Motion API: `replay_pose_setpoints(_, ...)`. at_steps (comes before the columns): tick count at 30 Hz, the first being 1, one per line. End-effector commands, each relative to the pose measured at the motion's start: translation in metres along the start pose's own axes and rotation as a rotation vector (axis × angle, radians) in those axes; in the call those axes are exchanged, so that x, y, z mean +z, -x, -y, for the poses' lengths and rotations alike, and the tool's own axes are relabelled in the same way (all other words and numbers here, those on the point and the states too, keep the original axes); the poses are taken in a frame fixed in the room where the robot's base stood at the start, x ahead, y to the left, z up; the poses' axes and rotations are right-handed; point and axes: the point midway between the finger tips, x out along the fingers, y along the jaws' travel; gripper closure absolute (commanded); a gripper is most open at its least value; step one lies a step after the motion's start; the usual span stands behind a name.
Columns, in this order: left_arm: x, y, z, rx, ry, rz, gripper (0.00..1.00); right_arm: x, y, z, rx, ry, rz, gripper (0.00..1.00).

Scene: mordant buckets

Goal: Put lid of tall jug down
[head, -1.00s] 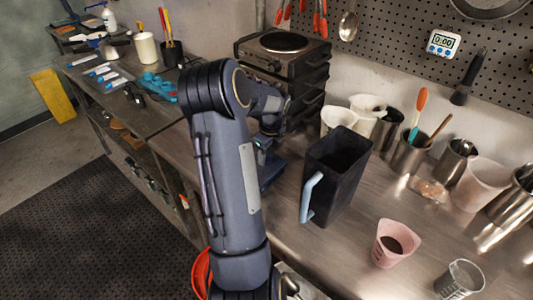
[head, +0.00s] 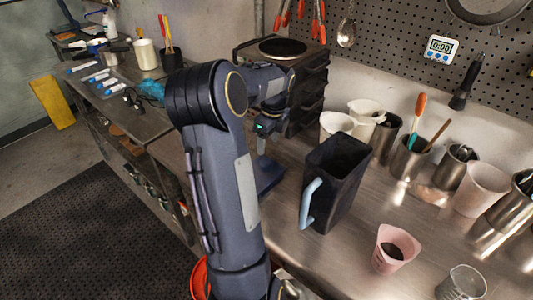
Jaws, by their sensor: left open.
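The tall jug (head: 340,180) is a dark, square-sided container with a light blue handle. It stands upright and open-topped on the steel counter. A dark blue flat piece (head: 271,172), which looks like the jug's lid, lies on the counter just left of the jug, partly hidden by my left arm. My left gripper (head: 261,146) is open, pointing down just above this piece. Its fingertips are small and partly covered, so I cannot tell whether they still touch it. My right gripper is not in view.
White jugs (head: 337,124) and steel utensil pots (head: 408,158) line the wall. A pink measuring cup (head: 395,247) and a clear beaker (head: 461,284) stand at front right. Counter between is free.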

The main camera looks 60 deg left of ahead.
Motion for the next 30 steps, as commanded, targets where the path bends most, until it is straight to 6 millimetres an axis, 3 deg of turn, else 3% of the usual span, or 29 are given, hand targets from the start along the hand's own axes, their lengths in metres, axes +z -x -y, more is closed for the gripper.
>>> replay_pose_setpoints(3, 0.0, 0.02, 0.001, -0.002, 0.001, 0.001, 0.42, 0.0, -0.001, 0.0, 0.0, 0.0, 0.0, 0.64)
replay_pose_setpoints(9, 0.0, 0.035, 0.0, -0.001, 0.001, 0.001, 0.42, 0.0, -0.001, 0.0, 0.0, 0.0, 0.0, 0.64)
replay_pose_setpoints(30, 0.0, 0.036, 0.0, 0.001, 0.001, 0.0, 0.42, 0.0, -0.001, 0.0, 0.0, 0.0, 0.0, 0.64)
